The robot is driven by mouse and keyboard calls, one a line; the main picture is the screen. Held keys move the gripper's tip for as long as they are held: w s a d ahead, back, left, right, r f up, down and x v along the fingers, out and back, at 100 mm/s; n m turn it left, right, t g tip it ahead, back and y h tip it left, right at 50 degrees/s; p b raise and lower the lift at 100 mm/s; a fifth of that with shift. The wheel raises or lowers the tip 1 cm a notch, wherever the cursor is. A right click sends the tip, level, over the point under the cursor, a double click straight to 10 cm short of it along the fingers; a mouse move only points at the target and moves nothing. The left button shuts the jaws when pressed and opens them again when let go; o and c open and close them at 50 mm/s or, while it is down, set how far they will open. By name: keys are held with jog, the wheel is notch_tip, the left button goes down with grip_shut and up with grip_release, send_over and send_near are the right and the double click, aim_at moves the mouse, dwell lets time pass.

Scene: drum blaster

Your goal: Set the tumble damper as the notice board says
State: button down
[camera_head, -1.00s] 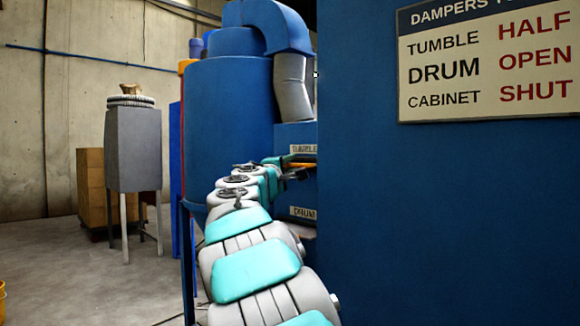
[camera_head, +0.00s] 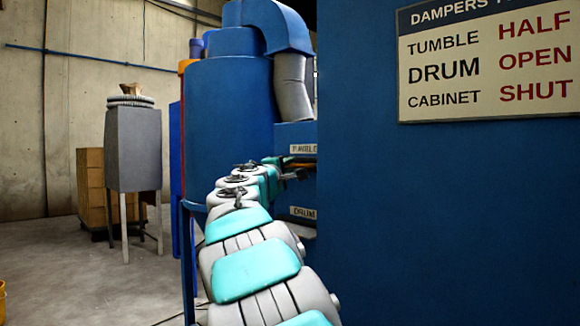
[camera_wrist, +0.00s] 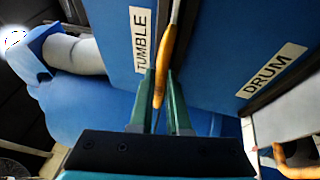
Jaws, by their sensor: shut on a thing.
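The notice board (camera_head: 488,60) reads TUMBLE HALF, DRUM OPEN, CABINET SHUT. In the wrist view my gripper (camera_wrist: 160,85) is shut on an orange handle (camera_wrist: 163,62), the damper handle beside the TUMBLE label (camera_wrist: 141,38). The handle runs up from between the fingers to a slot edge in the blue panel. In the head view my gripper (camera_head: 300,170) is small and partly hidden at the panel edge, just below the TUMBLE label (camera_head: 303,149). How far the damper stands along its travel cannot be told.
The DRUM label (camera_wrist: 271,70) sits to the right in the wrist view, with another orange handle (camera_wrist: 298,165) at the lower right. A large blue panel (camera_head: 440,220) fills the right of the head view. A grey stand (camera_head: 133,150) is at left.

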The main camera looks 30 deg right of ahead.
dwell(0.5)
jog(key=a, duration=0.1)
jog(key=s+a, duration=0.1)
jog(key=a, duration=0.2)
jog(key=shift+s+a, duration=0.35)
jog(key=shift+a, duration=0.05)
jog(key=c, duration=0.9)
grip_release()
jog(key=shift+b+v, duration=0.7)
jog(key=shift+v, duration=3.2)
jog(key=shift+f, duration=0.1)
